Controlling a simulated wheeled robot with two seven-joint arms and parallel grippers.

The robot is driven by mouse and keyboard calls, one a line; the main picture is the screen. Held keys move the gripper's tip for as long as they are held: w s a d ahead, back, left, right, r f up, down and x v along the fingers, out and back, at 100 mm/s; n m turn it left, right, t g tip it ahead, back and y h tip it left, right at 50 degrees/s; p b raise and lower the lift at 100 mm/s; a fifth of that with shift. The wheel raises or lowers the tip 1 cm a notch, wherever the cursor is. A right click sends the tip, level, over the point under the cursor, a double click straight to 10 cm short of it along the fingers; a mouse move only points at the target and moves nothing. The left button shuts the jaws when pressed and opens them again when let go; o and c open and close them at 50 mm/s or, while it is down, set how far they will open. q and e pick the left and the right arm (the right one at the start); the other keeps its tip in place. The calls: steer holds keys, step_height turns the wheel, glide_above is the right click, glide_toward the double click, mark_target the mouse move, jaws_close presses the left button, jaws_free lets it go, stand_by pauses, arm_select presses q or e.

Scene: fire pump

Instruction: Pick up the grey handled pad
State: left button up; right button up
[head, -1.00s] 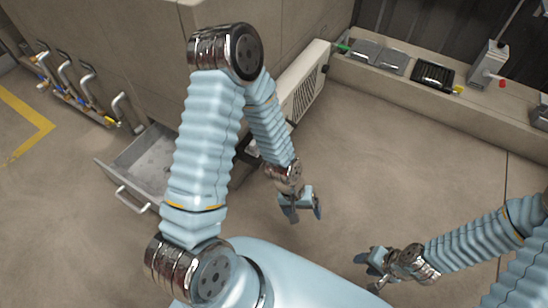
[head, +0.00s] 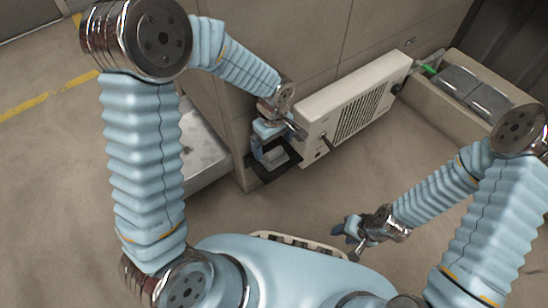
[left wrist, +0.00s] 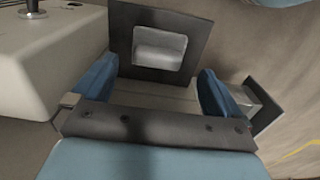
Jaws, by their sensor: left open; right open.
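The grey handled pad, a dark square plate with a light grey block-like handle, shows in the left wrist view (left wrist: 160,47). In the head view it (head: 283,161) is by the cabinet corner, partly hidden by my gripper. My left gripper (head: 274,152) is open over it. In the left wrist view the blue fingers (left wrist: 157,82) are spread, with the handle ahead of the gap and nothing between them. A second dark plate with a grey block (left wrist: 262,103) shows right of the right finger. My right gripper (head: 350,236) is open and empty, low over the floor.
A beige box with a grille (head: 352,108) stands against the cabinet, close to my left gripper; it also shows in the left wrist view (left wrist: 60,50). An open drawer (head: 203,150) is left of the cabinet corner. A ledge (head: 450,70) holds grey boxes. Floor between my arms is clear.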

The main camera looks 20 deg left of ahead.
mark_target(274, 151)
arm_select(q)
step_height(274, 151, down, 5)
steer(key=shift+d+f+b, duration=0.1)
steer(key=shift+f+b, duration=0.05)
steer(key=shift+b, duration=0.55)
steer(key=c, duration=1)
steer(key=shift+o, duration=0.2)
step_height(274, 151, up, 10)
steer(key=shift+r+p, duration=0.1)
steer(key=shift+p, duration=1.15)
